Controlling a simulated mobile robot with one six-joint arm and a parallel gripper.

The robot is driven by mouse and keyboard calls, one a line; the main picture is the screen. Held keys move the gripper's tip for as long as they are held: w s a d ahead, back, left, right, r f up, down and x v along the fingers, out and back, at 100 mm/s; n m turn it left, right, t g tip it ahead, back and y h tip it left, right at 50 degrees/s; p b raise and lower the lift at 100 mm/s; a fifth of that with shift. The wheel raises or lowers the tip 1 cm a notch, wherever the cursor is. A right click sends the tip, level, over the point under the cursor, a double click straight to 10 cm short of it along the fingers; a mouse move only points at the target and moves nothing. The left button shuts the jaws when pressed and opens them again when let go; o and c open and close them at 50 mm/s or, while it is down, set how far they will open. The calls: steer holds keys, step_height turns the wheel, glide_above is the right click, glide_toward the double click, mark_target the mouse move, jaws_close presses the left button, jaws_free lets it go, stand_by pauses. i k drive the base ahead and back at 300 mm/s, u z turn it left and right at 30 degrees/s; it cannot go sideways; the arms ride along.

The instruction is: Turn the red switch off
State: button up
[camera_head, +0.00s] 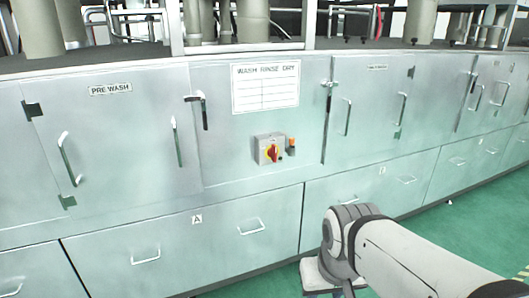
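The red switch (273,153) is a red rotary handle on a yellow plate. It sits on a small grey box (262,149) fixed to the metal front of the washing machine, below the "WASH RINSE DRY" chart. The handle looks roughly upright. My arm comes in from the lower right, and its wrist is below and to the right of the switch, apart from it. My gripper's fingers cannot be made out.
A small orange-topped device (291,146) is just right of the switch box. The pre-wash door (110,140) with handles is at left, and another door (370,105) is at right. Drawers with protruding handles (251,227) run below. Green floor (480,215) is clear at right.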

mark_target(272, 152)
steer(key=u, duration=0.05)
steer(key=i, duration=1)
steer(key=z, duration=0.05)
